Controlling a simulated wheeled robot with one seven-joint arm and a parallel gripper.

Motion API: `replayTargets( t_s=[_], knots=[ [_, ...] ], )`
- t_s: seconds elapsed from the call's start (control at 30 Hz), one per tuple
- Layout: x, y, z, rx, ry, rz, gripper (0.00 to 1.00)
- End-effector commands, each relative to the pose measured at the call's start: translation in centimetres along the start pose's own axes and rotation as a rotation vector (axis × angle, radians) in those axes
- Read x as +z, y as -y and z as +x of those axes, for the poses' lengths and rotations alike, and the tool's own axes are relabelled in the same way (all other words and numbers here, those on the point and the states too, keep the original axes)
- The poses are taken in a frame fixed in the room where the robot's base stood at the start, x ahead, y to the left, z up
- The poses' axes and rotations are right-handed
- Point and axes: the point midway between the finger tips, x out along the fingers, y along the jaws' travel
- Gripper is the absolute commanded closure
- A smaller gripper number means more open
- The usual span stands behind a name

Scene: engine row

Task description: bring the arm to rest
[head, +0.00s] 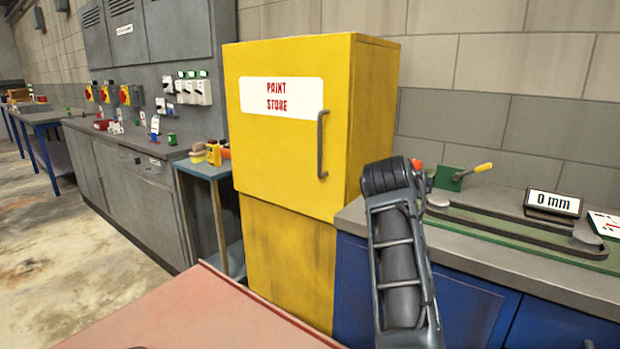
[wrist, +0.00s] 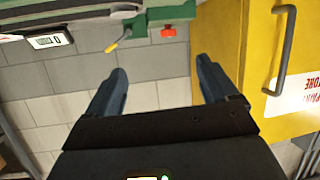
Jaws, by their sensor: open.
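My gripper (wrist: 162,85) shows in the wrist view with its two dark fingers spread apart and nothing between them. The wrist view is upside down, with the block wall behind the fingers. In the head view my arm rises in front of the blue bench, just right of the yellow paint store cabinet, and the gripper's fingers cannot be made out there.
The paint store cabinet (head: 285,170) is shut. On the right bench are a green block with a yellow lever (head: 450,178), a "0 mm" display (head: 553,202) and a green-edged track (head: 500,225). A grey workbench (head: 140,145) stands left. Open floor (head: 50,240) lies at left.

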Motion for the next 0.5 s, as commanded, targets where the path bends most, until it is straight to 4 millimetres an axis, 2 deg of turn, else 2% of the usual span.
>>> replayTargets(
  t_s=[0.17, 0.27, 0.5],
  knots=[
    [4.9, -1.9, 0.5, -0.012, -0.021, -0.054, 0.14],
    [8.6, -3.5, 0.4, -0.027, -0.039, -0.095, 0.14],
    [18.1, -7.8, -1.7, -0.089, -0.08, -0.194, 0.14]
  ],
)
